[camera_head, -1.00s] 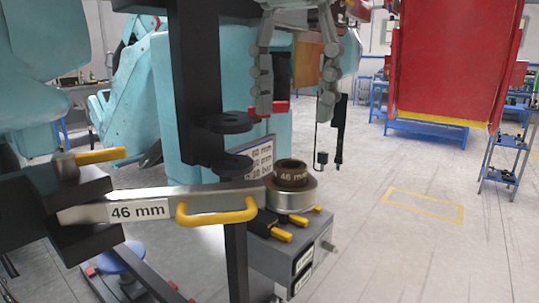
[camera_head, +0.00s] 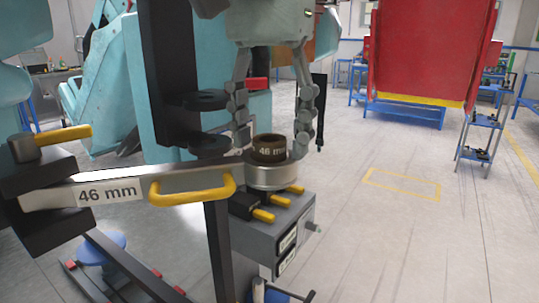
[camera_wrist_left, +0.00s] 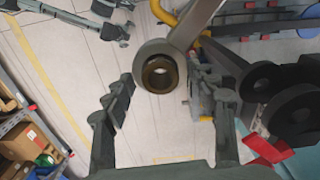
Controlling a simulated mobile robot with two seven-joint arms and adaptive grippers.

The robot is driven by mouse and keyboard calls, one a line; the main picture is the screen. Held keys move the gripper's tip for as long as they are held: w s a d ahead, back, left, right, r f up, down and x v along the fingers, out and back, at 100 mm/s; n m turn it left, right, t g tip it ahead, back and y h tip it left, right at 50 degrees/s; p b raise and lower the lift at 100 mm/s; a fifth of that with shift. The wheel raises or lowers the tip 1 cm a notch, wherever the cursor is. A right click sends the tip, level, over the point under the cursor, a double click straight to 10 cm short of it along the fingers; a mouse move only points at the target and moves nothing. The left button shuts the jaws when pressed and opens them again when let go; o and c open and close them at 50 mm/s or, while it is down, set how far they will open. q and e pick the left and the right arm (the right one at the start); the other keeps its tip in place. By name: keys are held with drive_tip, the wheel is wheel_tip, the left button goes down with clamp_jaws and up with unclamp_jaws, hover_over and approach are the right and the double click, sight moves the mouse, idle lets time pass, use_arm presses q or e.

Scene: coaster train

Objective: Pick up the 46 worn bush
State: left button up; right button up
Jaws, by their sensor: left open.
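The dark brown worn bush (camera_head: 269,149), marked 46 mm, sits upright in the round steel eye (camera_head: 270,178) at the end of a bar labelled 46 mm. My left gripper (camera_head: 270,146) comes down from above, open, with one finger on each side of the bush. Whether the fingers touch it or the eye cannot be told. In the left wrist view the bush (camera_wrist_left: 159,74) shows as a ring between the spread fingers (camera_wrist_left: 162,84). My right gripper (camera_wrist_left: 118,20) shows at the top left of that view, its fingers apart and empty.
The bar has a yellow handle (camera_head: 193,199) and rests in a dark clamp (camera_head: 45,200). A black post with round discs (camera_head: 208,143) stands close left of my left gripper. A grey box (camera_head: 272,235) is below the eye.

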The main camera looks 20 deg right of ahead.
use_arm(q)
drive_tip(key=c, duration=1.3)
drive_tip(key=shift+r, duration=0.15)
